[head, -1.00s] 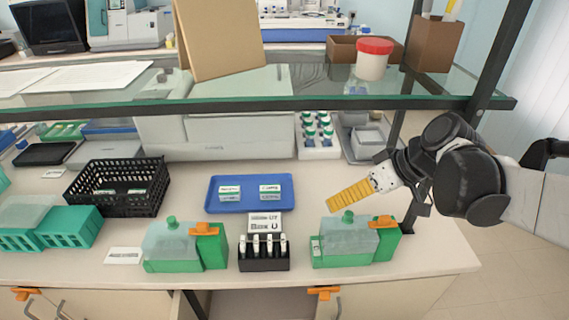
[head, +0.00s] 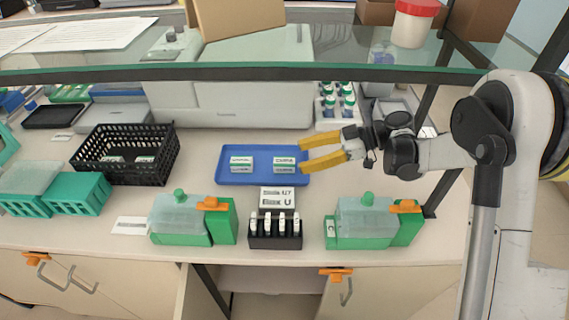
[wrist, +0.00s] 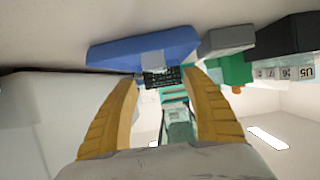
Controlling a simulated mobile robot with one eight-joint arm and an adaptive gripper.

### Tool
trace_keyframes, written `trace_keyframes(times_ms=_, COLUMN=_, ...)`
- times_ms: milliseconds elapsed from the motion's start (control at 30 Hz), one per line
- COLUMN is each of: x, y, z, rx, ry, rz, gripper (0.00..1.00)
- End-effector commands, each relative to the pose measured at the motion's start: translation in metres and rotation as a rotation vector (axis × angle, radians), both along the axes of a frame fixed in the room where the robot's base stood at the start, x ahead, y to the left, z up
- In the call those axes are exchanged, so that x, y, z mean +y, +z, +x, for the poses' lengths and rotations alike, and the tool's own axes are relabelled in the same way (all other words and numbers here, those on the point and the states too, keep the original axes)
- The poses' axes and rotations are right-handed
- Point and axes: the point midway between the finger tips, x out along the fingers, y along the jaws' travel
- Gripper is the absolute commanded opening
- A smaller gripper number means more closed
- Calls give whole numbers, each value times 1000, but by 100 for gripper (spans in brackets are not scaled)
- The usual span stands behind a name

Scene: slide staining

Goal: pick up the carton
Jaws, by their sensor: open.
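Two small white and green cartons stand on the blue tray (head: 262,178): the left carton (head: 241,164) and the right carton (head: 285,164). My gripper (head: 303,156) is open and empty, its yellow fingers pointing left at the tray's right edge, close to the right carton. In the wrist view the open fingers (wrist: 165,78) frame a pale box (wrist: 153,60) on the blue tray (wrist: 110,52), seen upside down. I cannot tell whether a fingertip touches the carton. Two similar small boxes (head: 145,159) lie in the black crate.
The black crate (head: 90,160) stands left of the tray. A glass shelf edge (head: 250,72) crosses above. The bench right of the tray is partly clear.

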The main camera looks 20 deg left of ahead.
Motion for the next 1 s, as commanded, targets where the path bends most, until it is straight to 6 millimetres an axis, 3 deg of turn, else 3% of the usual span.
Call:
trace_keyframes(times_ms=533, x=66, y=-30, z=-10, rx=1, ry=1, rz=-2, gripper=58)
trace_keyframes(times_ms=800, x=72, y=-29, z=-11, rx=1, ry=-2, rz=-2, gripper=58)
trace_keyframes(times_ms=967, x=71, y=-29, z=-11, rx=1, ry=-2, rz=-2, gripper=10)
trace_keyframes(times_ms=1000, x=71, y=-29, z=-11, rx=1, ry=-2, rz=-2, gripper=5)
